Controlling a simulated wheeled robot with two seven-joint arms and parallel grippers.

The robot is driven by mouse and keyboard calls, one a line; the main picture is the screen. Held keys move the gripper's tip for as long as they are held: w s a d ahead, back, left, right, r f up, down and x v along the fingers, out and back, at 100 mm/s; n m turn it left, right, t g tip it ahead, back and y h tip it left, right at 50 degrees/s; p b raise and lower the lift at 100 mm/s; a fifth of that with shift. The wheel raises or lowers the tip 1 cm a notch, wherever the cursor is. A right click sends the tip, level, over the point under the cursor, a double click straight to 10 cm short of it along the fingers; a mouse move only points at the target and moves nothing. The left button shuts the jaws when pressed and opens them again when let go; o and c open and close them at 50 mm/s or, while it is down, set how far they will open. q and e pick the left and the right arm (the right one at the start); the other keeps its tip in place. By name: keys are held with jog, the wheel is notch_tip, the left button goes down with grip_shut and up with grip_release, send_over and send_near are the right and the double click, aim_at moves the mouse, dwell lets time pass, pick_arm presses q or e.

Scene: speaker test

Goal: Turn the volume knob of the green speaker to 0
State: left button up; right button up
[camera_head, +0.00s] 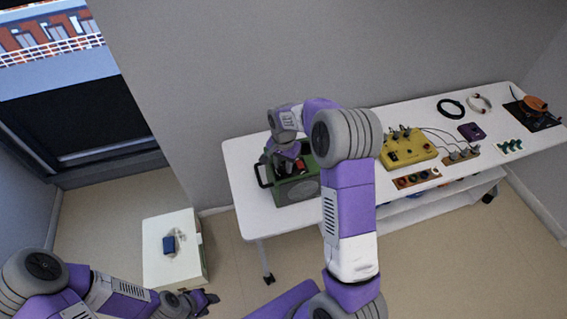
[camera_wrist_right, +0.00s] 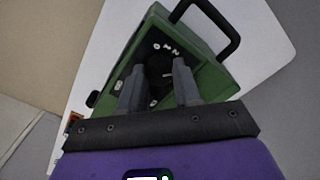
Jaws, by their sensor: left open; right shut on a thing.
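The green speaker (camera_head: 297,191) stands at the left end of the white table, with a dark handle and a round grille. It also fills the upper part of the right wrist view (camera_wrist_right: 205,75), where its dark panel carries white digits. The black volume knob (camera_wrist_right: 158,66) sits on that panel, between the fingers of my right gripper (camera_wrist_right: 158,75). The right gripper (camera_head: 285,168) is shut on the knob. The knob's pointer and exact setting cannot be made out. My left gripper (camera_head: 210,299) is open and empty, low at the left, away from the speaker.
The white table (camera_head: 258,215) also holds a yellow box (camera_head: 408,150) with knobs and cables, a brown block with round parts (camera_head: 416,179), a purple box (camera_head: 471,131) and cable rings. A white cabinet (camera_head: 158,262) with a small blue object (camera_head: 170,244) stands at the left.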

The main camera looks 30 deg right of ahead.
jog(key=n, duration=0.4)
jog(key=shift+n, duration=0.3)
jog(key=n, duration=0.4)
jog(key=shift+n+p, duration=0.3)
jog(key=shift+p, duration=0.1)
jog(key=n, duration=0.4)
jog(key=shift+n+p, duration=0.45)
jog(key=shift+n, duration=1.65)
jog(key=o, duration=1.1)
jog(key=shift+c, duration=0.2)
jog(key=shift+r, duration=0.15)
